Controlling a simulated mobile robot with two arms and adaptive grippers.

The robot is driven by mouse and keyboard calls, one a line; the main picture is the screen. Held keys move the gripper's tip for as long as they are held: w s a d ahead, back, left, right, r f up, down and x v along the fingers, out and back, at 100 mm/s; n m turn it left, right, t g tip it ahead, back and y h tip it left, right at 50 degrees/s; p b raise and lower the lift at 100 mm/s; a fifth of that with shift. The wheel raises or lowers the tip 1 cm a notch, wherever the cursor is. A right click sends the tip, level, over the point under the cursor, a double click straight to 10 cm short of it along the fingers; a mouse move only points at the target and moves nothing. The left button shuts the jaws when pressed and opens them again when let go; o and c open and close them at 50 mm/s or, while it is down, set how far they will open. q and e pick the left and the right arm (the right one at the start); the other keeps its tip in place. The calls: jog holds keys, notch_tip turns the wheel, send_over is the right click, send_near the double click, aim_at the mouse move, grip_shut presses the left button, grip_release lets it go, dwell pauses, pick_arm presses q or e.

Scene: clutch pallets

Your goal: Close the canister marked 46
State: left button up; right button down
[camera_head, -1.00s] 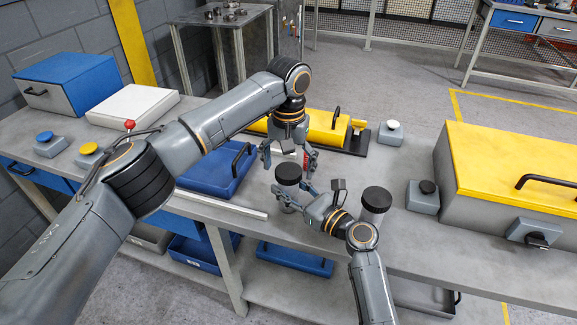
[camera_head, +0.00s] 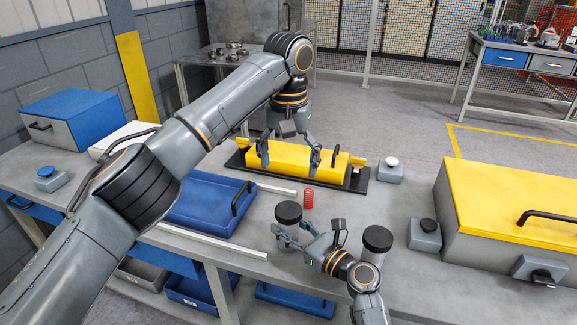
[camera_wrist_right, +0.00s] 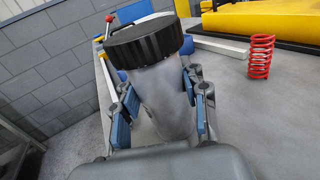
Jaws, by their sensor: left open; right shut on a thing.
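A grey canister (camera_head: 290,232) stands at the table's front part with a ribbed black lid (camera_head: 288,212) on top. My right gripper (camera_head: 296,238) is shut around its body. The right wrist view shows the canister (camera_wrist_right: 162,105) between the two blue-padded fingers, with the black lid (camera_wrist_right: 143,40) covering its mouth. No number is readable on it. A second black-lidded canister (camera_head: 377,240) stands to the right, partly behind my right arm; its marking is not visible either. My left gripper (camera_head: 289,160) is open and empty, above and behind the held canister, near the yellow box.
A red spring (camera_head: 308,198) stands just behind the held canister. A yellow box (camera_head: 300,160) on a black base lies behind it. A blue tray (camera_head: 200,210) is at left, a large yellow-lidded box (camera_head: 510,190) at right. Button boxes (camera_head: 425,236) stand on the table.

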jog(key=c, duration=0.6)
grip_release()
jog(key=shift+c, duration=0.2)
jog(key=shift+s, duration=0.1)
jog(key=v, duration=1.2)
